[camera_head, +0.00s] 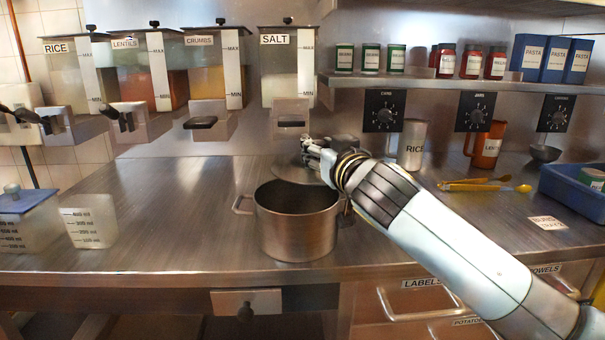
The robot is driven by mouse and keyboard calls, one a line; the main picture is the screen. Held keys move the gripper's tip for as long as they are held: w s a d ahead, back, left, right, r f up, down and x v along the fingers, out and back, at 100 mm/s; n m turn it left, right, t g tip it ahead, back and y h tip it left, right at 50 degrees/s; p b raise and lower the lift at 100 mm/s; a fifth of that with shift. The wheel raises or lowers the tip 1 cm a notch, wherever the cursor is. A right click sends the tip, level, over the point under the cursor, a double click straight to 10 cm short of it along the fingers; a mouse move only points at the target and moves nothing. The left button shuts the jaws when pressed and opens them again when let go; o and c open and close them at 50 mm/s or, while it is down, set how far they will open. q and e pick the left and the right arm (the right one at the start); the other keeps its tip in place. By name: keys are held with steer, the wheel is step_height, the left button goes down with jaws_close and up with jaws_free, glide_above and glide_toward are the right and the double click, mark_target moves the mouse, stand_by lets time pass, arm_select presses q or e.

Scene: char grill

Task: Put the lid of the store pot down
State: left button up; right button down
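The store pot (297,222) is a brown-grey metal pot standing open on the steel counter near its front edge, with a loop handle at its left. The round metal lid (289,170) is just behind the pot, partly covered by my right gripper and wrist. I cannot tell whether it touches the counter or hangs just above it. My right gripper (312,148) is at the lid, reaching over from the right. Its fingertips are small and partly hidden, so its grip on the lid is unclear. My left gripper is not in view.
Clear counter (170,200) lies left of the pot. Measuring containers (90,228) stand at far left. Dispensers (287,70) and a jar shelf (450,83) hang above.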

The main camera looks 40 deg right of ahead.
mark_target(302, 162)
steer(key=shift+w+a+f, duration=1)
steer(key=shift+w+a, duration=0.2)
steer(key=shift+f+b, duration=0.5)
steer(key=shift+f, duration=1.3)
steer(key=shift+f, duration=0.15)
steer(key=c, duration=1)
jaws_free()
steer(key=shift+o, duration=0.2)
